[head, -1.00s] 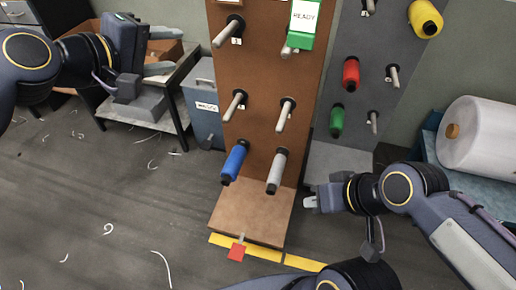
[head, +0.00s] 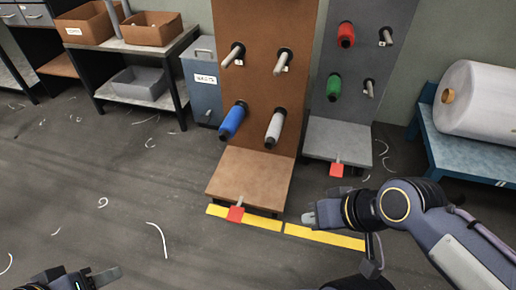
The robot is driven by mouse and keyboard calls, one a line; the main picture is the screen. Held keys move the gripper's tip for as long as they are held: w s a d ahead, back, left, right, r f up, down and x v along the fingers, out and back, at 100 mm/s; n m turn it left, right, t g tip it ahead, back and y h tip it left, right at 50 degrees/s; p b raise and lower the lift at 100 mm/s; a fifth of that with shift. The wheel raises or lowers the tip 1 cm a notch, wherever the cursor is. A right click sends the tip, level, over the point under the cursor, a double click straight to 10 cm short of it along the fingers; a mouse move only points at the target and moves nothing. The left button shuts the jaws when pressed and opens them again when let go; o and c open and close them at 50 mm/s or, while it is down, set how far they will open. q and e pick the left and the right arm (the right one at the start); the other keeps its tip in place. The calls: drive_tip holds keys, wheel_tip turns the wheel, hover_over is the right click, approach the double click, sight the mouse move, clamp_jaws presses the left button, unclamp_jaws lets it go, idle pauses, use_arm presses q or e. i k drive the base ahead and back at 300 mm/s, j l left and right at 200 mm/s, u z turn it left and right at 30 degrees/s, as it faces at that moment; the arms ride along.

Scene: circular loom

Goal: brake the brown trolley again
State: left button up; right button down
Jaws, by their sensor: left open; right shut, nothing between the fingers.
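The brown trolley (head: 250,178) stands in the middle of the head view, an upright brown board on a flat brown base. A blue spool (head: 232,122) and a light grey spool (head: 275,128) sit on its lower pegs. A red pedal (head: 235,214) on a short grey lever sticks out at the base's front edge, above the yellow floor line. I cannot tell whether it is pressed down. My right gripper (head: 309,219) is shut and empty, right of the base and apart from the pedal. My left gripper (head: 104,277) is open at the bottom left, partly cut off, touching nothing visible.
A grey trolley (head: 340,140) with its own red pedal (head: 336,170) stands behind to the right. A blue bench (head: 455,155) holds a large white roll (head: 485,120). A grey-blue bin (head: 204,90) and a shelf stand left. The floor in front left is open, with scattered thread scraps.

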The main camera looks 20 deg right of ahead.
sight(235, 214)
drive_tip(key=i+l+u, duration=0.2)
drive_tip(key=l, duration=0.25)
drive_tip(key=i+l+u, duration=0.1)
drive_tip(key=l+u, duration=0.15)
drive_tip(key=l, duration=0.25)
drive_tip(key=i+l+u, duration=0.2)
drive_tip(key=l, duration=0.3)
drive_tip(key=k+j, duration=0.05)
drive_tip(key=k, duration=0.05)
